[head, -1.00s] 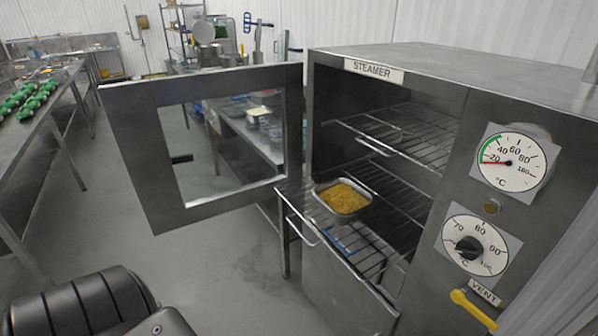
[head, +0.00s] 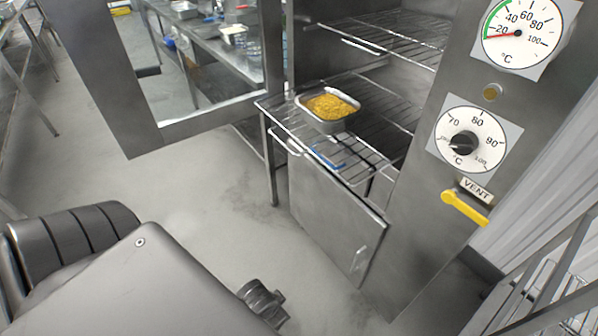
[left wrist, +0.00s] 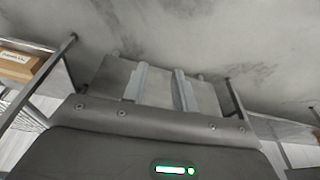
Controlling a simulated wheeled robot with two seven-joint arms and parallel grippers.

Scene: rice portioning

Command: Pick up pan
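The pan (head: 338,125) is a small rectangular metal pan filled with yellow rice (head: 330,105). In the head view it sits upright on a wire rack (head: 365,158) at the mouth of the open steamer (head: 400,225). No gripper touches it. My left gripper (left wrist: 159,84) shows in the left wrist view with its two pale fingers apart and nothing between them, above bare grey floor. The pan does not show in the left wrist view. My right gripper shows in neither view.
The steamer door (head: 200,125) stands open to the left. An upper rack (head: 395,35) is above the pan, and a blue item (head: 328,157) lies below it. A yellow vent handle (head: 465,207) is at the right. The floor before the steamer is clear.

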